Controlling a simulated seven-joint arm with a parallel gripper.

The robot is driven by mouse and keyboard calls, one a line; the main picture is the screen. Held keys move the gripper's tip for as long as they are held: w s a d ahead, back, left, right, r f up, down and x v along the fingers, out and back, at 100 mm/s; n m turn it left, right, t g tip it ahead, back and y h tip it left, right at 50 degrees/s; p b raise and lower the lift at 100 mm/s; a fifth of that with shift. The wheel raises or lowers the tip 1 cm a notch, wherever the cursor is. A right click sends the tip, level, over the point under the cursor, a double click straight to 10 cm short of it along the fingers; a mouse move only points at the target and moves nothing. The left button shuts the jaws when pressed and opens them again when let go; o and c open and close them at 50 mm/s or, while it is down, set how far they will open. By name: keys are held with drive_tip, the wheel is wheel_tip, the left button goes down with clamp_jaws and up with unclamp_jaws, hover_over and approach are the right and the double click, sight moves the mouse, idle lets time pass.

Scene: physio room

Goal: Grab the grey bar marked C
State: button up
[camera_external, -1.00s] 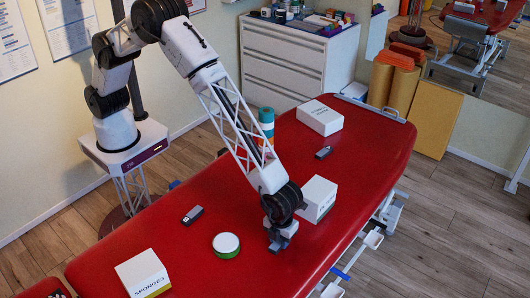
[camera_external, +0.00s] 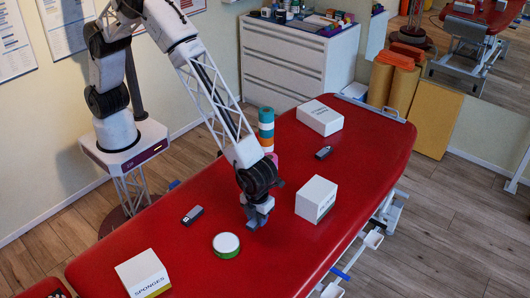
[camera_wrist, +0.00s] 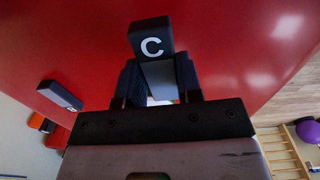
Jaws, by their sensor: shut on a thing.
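The grey bar marked C (camera_wrist: 151,44) sits between the fingers of my gripper (camera_wrist: 158,84) in the wrist view. Its dark end with a white C faces the camera, and its lighter grey side shows below. My gripper is shut on this bar. In the external view my gripper (camera_external: 256,217) is over the middle of the red table, left of a white box, with the grey bar low in its jaws. I cannot tell how far the bar is above the table.
Other dark bars lie on the red table (camera_external: 300,245), one at left (camera_external: 192,215) and one farther back (camera_external: 323,152). A round green-rimmed tin (camera_external: 226,244), the sponges box (camera_external: 143,274) and white boxes (camera_external: 316,198) (camera_external: 320,118) stand around. Coloured rolls (camera_external: 266,128) are behind.

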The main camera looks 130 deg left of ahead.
drive_tip(key=shift+s+r, duration=0.15)
drive_tip(key=shift+s, duration=1.55)
drive_tip(key=shift+s+r, duration=0.15)
drive_tip(key=shift+s, duration=1.55)
